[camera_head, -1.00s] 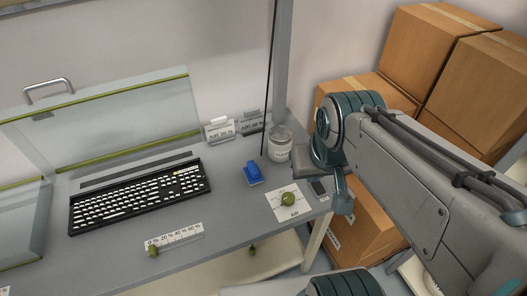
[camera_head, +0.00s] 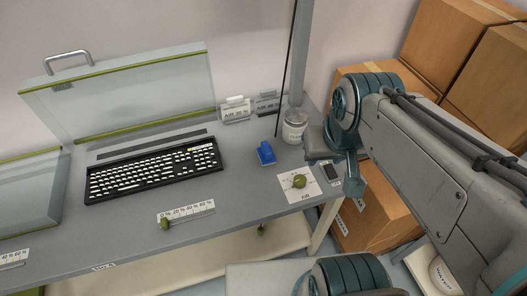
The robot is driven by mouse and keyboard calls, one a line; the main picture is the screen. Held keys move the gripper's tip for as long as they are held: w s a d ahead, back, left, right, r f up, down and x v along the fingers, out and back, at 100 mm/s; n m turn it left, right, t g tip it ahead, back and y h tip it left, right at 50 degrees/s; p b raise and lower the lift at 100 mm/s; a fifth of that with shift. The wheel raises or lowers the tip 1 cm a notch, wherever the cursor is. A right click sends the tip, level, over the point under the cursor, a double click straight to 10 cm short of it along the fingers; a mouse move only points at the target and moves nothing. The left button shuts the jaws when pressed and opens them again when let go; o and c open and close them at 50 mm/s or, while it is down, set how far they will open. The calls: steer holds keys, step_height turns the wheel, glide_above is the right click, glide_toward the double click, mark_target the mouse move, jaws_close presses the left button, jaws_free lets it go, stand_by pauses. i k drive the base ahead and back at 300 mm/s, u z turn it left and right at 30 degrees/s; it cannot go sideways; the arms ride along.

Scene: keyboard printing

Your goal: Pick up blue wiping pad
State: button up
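The blue wiping pad (camera_head: 265,153) lies on the grey desk, right of the black keyboard and left of the jar. It is small, with a raised upper part, and nothing covers it. My arm comes in from the right, and its far end (camera_head: 336,160) is over the desk's right end, to the right of the pad and clearly apart from it. The gripper fingers cannot be made out there, so whether they are open or shut does not show.
The jar (camera_head: 294,130) stands by a grey post and dark cable behind the pad. A white card with a green knob (camera_head: 300,181) lies in front. The keyboard (camera_head: 155,170) is to the left, before a glass panel. Cardboard boxes (camera_head: 455,45) are stacked at right.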

mark_target(266, 154)
steer(key=u, duration=2.8)
steer(key=k, duration=0.85)
steer(key=z, duration=1.7)
steer(key=i, duration=0.5)
